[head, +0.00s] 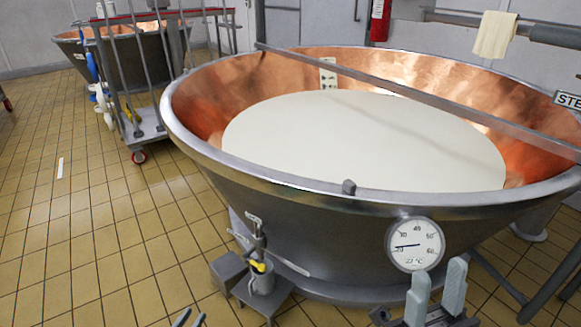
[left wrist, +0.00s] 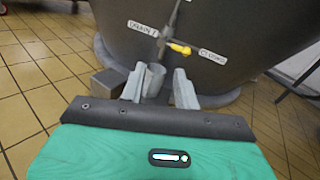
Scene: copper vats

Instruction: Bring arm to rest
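My left gripper (head: 190,319) shows only its fingertips at the bottom edge of the head view. In the left wrist view its fingers (left wrist: 159,92) are apart, with nothing held between them. A metal outlet cup (left wrist: 155,78) shows beyond that gap, under the drain valve (left wrist: 164,40). The valve's yellow-tipped lever (left wrist: 180,48) points right, towards a label reading "CLOSED". In the head view the valve (head: 258,238) is low on the vat's front. My right gripper (head: 436,292) stands upright, fingers apart and empty, in front of the vat, below the dial.
The large copper vat (head: 190,165) of white liquid fills the centre, with a bar across its top. A round dial gauge (head: 415,244) is on its front. A wheeled rack (head: 148,122) and second vat (head: 68,45) stand behind left. The tiled floor (head: 65,225) at left is mostly clear.

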